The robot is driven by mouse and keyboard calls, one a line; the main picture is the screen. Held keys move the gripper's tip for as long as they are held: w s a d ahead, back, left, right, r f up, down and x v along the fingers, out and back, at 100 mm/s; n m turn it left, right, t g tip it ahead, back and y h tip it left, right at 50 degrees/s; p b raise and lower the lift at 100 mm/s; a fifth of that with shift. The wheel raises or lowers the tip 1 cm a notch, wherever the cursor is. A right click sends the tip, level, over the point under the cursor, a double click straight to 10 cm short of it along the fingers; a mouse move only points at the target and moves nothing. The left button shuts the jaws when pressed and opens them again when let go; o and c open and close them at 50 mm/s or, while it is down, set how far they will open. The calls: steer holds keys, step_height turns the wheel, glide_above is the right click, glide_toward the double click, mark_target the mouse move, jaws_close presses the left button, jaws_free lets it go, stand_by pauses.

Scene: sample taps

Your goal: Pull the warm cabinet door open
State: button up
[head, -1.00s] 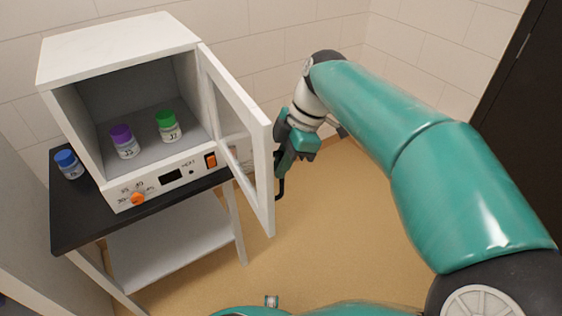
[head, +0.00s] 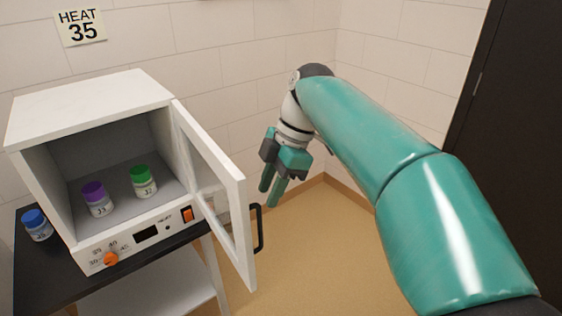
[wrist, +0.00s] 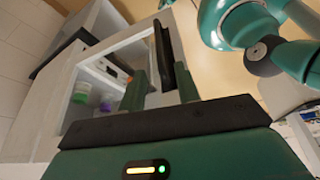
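The warm cabinet (head: 100,105) is a white box on a black-topped stand, at the left of the head view. Its framed glass door (head: 240,215) stands wide open, swung out from the cabinet's right side. The black door handle (head: 259,228) is on the door's outer face, and shows in the wrist view (wrist: 163,55) beyond the fingers. My gripper (head: 271,194) is to the right of the door, above and behind the handle in the picture. In the wrist view its green fingers (wrist: 160,88) are apart with nothing held between them.
A purple-capped jar (head: 97,198) and a green-capped jar (head: 143,181) stand inside the cabinet. A blue-capped jar (head: 37,225) stands on the black top at left. A "HEAT 35" sign (head: 81,27) is on the tiled wall. The floor right of the door is clear.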

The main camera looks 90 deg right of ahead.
steer(key=v, duration=0.6)
steer(key=shift+r, duration=0.3)
